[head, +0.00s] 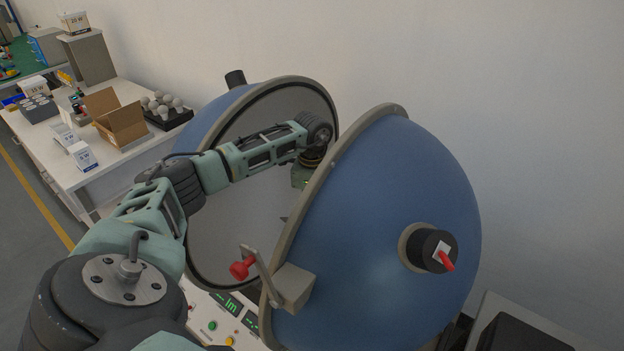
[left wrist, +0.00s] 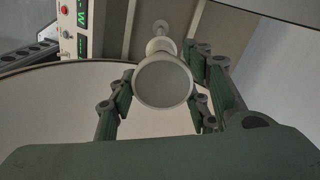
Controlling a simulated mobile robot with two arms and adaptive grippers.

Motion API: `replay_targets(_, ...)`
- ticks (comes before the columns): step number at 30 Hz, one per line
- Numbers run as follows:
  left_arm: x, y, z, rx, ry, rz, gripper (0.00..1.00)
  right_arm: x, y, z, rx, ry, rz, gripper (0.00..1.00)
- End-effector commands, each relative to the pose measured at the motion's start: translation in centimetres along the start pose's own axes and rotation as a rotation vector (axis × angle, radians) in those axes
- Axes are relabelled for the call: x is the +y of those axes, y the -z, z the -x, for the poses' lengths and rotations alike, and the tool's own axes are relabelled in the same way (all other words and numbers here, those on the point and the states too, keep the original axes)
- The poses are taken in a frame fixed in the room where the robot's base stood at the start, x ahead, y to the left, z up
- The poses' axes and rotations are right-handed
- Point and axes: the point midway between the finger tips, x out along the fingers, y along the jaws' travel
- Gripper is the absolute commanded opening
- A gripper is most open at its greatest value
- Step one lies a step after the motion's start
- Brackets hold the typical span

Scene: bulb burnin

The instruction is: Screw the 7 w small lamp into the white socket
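A small white lamp (left wrist: 163,82) shows in the left wrist view with its round face toward the camera. My left gripper (left wrist: 162,98) has one finger on each side of it, and the pads appear to press on its sides. A pale post (left wrist: 160,46) with a round foot shows beyond the lamp, in line with it. The white socket cannot be told apart from this post, and the joint is hidden behind the lamp. In the head view my left gripper (head: 301,177) is inside the open sphere, its fingers mostly hidden by the near blue half (head: 385,215). My right gripper is not in view.
The far sphere half (head: 222,105) stands behind my left arm. A red-knobbed latch (head: 241,270) juts from the near half. A panel with green displays (head: 228,303) lies below. The white table (head: 65,170) at left holds a cardboard box (head: 121,125), several bulbs (head: 164,108) and cartons.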

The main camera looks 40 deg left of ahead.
Motion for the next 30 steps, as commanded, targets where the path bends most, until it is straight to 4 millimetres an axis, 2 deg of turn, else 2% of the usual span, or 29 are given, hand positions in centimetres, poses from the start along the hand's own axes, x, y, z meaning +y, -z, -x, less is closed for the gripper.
replay_targets(1, 0.0, 0.0, 0.0, 0.000, 0.000, 0.000, 0.38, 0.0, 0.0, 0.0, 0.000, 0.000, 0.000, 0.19)
replay_targets(8, 0.0, 0.0, 0.0, 0.000, -0.001, -0.001, 0.17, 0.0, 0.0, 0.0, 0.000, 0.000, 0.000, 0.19)
replay_targets(13, 0.0, 0.0, -0.1, -0.001, -0.001, -0.059, 0.16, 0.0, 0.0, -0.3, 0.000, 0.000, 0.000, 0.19)
replay_targets(30, 0.0, -0.3, -0.3, -0.001, 0.000, -0.883, 0.16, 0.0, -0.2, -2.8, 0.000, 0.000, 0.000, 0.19)
